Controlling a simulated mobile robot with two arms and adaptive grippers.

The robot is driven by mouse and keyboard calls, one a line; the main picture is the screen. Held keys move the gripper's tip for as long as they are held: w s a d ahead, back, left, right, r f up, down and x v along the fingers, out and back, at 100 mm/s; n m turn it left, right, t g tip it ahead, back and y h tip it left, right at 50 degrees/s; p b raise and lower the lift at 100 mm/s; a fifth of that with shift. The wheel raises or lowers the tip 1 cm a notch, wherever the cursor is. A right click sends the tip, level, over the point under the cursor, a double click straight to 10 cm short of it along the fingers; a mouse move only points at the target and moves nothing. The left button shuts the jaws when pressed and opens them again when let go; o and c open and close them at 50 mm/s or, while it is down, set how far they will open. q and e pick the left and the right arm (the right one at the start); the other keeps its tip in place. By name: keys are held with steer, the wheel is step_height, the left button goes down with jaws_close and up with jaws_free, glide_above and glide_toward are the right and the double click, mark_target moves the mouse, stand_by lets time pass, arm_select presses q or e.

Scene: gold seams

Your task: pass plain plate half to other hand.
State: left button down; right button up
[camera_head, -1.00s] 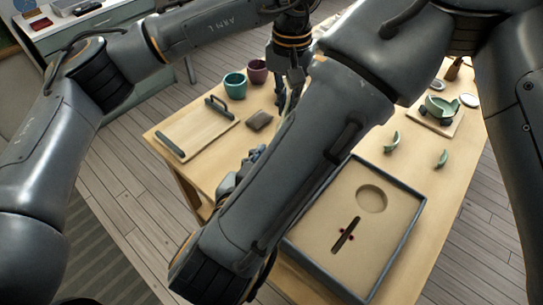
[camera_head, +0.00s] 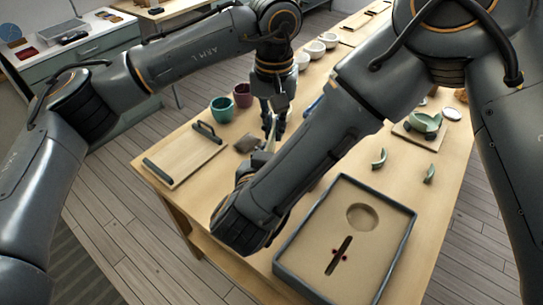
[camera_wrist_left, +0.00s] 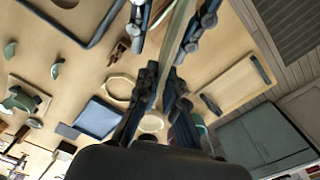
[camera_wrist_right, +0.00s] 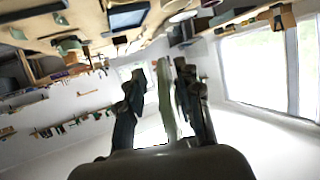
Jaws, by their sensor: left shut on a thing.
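The plain plate half is seen nearly edge-on as a pale, thin strip in the left wrist view (camera_wrist_left: 180,30) and as a pale green-grey strip in the right wrist view (camera_wrist_right: 166,98). My left gripper (camera_wrist_left: 162,82) is shut on its near end; in the head view the left gripper (camera_head: 273,122) points down above the table. My right gripper (camera_wrist_right: 160,85) has its fingers on either side of the plate half. In the left wrist view, its fingers look spread with gaps beside the plate. In the head view my right forearm and wrist hide most of the right gripper.
A tray with a round recess and a slot (camera_head: 315,240) lies at the table's near right. Two green shards (camera_head: 379,158) lie beyond it. A wooden board with handles (camera_head: 185,160), teal cup (camera_head: 221,110) and maroon cup (camera_head: 243,95) stand left. A dark pad (camera_head: 246,143) lies nearby.

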jaws_close()
arm_select(q)
steer(key=c, duration=1.4)
jaws_free()
steer(key=shift+a, duration=0.1)
